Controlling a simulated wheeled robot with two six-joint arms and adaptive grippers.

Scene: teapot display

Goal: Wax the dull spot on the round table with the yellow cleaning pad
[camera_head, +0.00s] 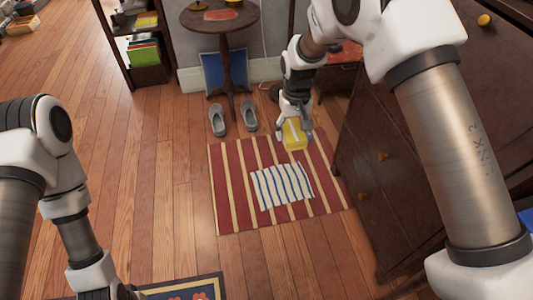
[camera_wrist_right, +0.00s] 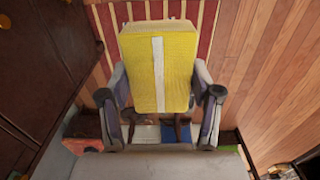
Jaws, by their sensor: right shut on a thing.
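The yellow cleaning pad (camera_head: 294,135) is held in my right gripper (camera_head: 296,120), above the far right part of the striped rug. In the right wrist view the pad (camera_wrist_right: 178,70), yellow with a pale central strip, sits between the two fingers of my right gripper (camera_wrist_right: 160,108). The round table (camera_head: 197,23) is dark wood on one post, at the top of the head view, up and left of my right gripper. I cannot make out the dull spot on it. My left arm reaches the bottom left edge, where its gripper (camera_head: 112,290) is mostly cut off.
A flat reddish thing (camera_head: 221,14) lies on the table. Grey slippers (camera_head: 217,120) stand below it. A striped cloth (camera_head: 282,187) lies on the red rug (camera_head: 230,213). A dark cabinet (camera_head: 385,185) closes off the right; a shelf (camera_head: 146,45) stands back left. The left floor is open.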

